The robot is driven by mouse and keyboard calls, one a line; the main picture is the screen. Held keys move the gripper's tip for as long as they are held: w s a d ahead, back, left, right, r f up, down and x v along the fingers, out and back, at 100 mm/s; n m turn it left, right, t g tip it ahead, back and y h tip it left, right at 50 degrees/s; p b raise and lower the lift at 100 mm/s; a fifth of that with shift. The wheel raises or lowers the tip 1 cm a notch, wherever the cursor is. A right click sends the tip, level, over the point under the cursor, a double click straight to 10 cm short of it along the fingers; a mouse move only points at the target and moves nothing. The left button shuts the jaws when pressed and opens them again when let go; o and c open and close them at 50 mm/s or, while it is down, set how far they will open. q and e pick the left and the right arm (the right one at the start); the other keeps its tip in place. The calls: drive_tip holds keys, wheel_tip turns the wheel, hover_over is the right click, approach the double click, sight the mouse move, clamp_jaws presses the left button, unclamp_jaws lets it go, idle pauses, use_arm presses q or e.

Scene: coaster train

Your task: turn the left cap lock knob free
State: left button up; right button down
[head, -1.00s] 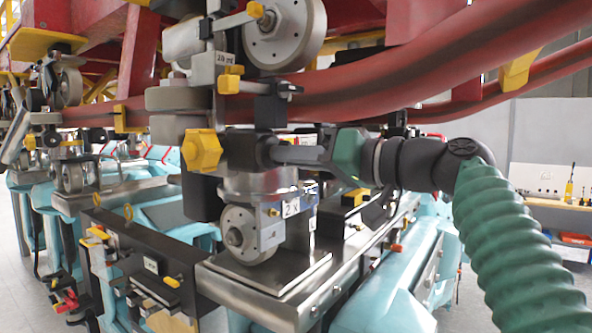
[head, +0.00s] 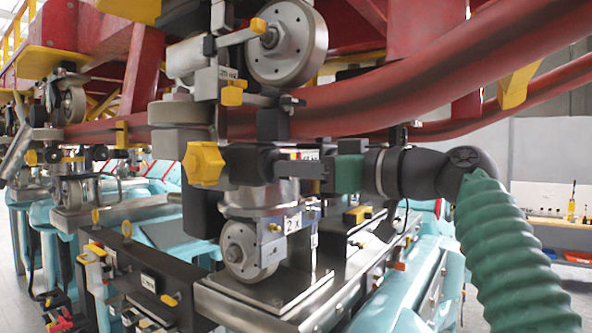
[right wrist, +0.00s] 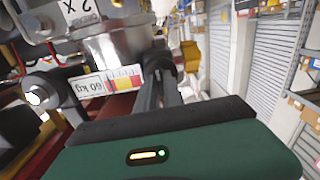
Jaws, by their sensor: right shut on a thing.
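A yellow lobed knob (head: 204,163) sits on the left end of a black block (head: 247,164), above a steel cylinder (head: 259,197) and under the red rail. A yellow part, likely the same knob, shows beyond my fingers in the right wrist view (right wrist: 190,56). My right gripper (head: 277,167) comes in from the right, roughly level, with its green housing behind the fingers. Its fingers are close together at the right side of the black block and shut on a dark part there. The exact grip is hidden. My left gripper is not in view.
The thick red rail (head: 400,95) runs just above my right gripper. A large wheel (head: 288,42) is above, and a smaller wheel (head: 246,250) below. A white "60 kg" label (right wrist: 108,84) is close beside the fingers. Free space lies to the right.

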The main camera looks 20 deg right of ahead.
drive_tip(key=shift+r, duration=0.2)
drive_tip(key=c, duration=1.7)
unclamp_jaws()
drive_tip(key=shift+w, duration=0.1)
drive_tip(key=shift+o, duration=1.1)
drive_tip(key=shift+w+a+f, duration=0.1)
drive_tip(key=shift+w+f, duration=0.1)
drive_tip(key=b+v, duration=0.3)
drive_tip(key=v, duration=1.4)
drive_tip(key=shift+w+f, duration=0.15)
